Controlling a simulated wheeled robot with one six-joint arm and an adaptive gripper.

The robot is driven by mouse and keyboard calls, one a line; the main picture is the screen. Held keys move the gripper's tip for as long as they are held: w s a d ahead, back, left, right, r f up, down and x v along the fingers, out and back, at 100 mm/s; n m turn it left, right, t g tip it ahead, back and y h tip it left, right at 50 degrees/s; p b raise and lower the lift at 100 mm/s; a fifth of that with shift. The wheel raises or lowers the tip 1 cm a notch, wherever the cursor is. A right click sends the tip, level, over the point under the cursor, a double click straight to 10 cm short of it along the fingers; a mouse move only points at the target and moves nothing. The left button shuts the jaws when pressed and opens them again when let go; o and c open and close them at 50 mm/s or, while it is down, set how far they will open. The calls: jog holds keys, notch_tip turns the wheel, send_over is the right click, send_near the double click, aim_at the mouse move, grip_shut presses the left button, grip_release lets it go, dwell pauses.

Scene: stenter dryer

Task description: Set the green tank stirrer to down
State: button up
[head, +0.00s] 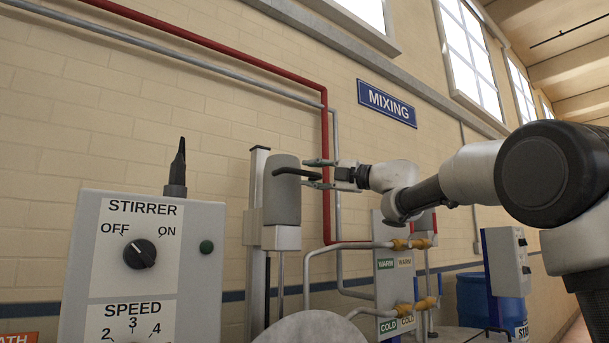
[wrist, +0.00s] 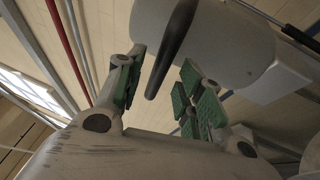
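A stirrer with a grey rounded motor head (head: 283,190) sits on a vertical column (head: 256,230), with a thin shaft below it. A curved black handle (head: 292,171) sticks out from the head toward my gripper. My gripper (head: 313,174) is open, with one finger above and one below the handle's end in the head view. In the wrist view the black handle (wrist: 172,48) reaches in between the green-padded fingers (wrist: 158,88), with gaps on both sides. The motor head (wrist: 225,40) is behind it. No green tank is clearly visible.
A control box (head: 205,285) with a STIRRER OFF/ON knob (head: 140,254) and speed dial stands at the left. Red (head: 326,150) and grey pipes run behind the gripper. A valve panel (head: 394,275) is below my arm. A blue tank (head: 475,298) stands at right.

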aim_at(307, 174)
jog(key=shift+x, duration=1.55)
grip_shut()
notch_tip(307, 174, down, 31)
jog(key=shift+r, duration=0.2)
jog(key=shift+f, duration=0.1)
grip_release()
